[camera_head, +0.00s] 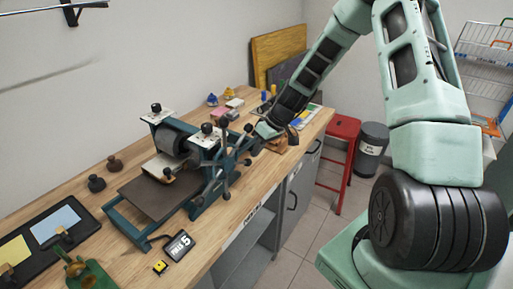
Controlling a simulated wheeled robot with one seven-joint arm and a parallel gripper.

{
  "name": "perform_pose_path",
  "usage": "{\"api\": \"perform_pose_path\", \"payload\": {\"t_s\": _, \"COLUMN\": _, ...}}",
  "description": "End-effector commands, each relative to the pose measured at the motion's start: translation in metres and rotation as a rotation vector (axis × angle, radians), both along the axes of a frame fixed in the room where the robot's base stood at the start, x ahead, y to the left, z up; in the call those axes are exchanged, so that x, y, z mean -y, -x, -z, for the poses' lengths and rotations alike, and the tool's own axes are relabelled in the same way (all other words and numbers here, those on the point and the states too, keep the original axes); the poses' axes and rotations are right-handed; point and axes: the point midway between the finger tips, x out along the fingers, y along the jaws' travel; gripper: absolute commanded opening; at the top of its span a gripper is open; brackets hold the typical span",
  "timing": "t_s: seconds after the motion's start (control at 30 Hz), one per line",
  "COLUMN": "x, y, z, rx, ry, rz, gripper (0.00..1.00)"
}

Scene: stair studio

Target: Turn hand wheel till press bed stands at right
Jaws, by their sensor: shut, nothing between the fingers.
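The etching press stands on the wooden bench with a teal frame (122,226) and a dark roller (172,140). Its flat brown press bed (150,199) sticks out mostly on the near left side of the roller. The hand wheel (212,168), with several spokes ending in dark knobs, is on the press's right side, facing the bench's front edge. My gripper (258,136) is shut and empty, just right of the wheel and close to its upper right spokes. Whether it touches a spoke cannot be told. The fingertips are small and partly lost against the press.
A black tray (20,226) with coloured sheets lies at the left. A small sign marked 5 (178,246) and a yellow item (160,267) lie in front of the press. A red stool (342,128) and grey bin (371,140) stand beyond the bench; floor between is open.

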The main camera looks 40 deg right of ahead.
Motion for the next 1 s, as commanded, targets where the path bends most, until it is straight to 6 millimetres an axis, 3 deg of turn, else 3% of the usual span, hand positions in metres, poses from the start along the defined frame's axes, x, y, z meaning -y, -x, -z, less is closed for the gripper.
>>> {"api": "perform_pose_path", "payload": {"t_s": 0.63, "x": -0.005, "y": 0.001, "z": 0.009, "rx": -0.007, "ry": -0.021, "rz": 0.002, "gripper": 0.00}}
{"api": "perform_pose_path", "payload": {"t_s": 1.0, "x": -0.015, "y": 0.005, "z": 0.040, "rx": -0.083, "ry": -0.230, "rz": 0.003, "gripper": 0.00}}
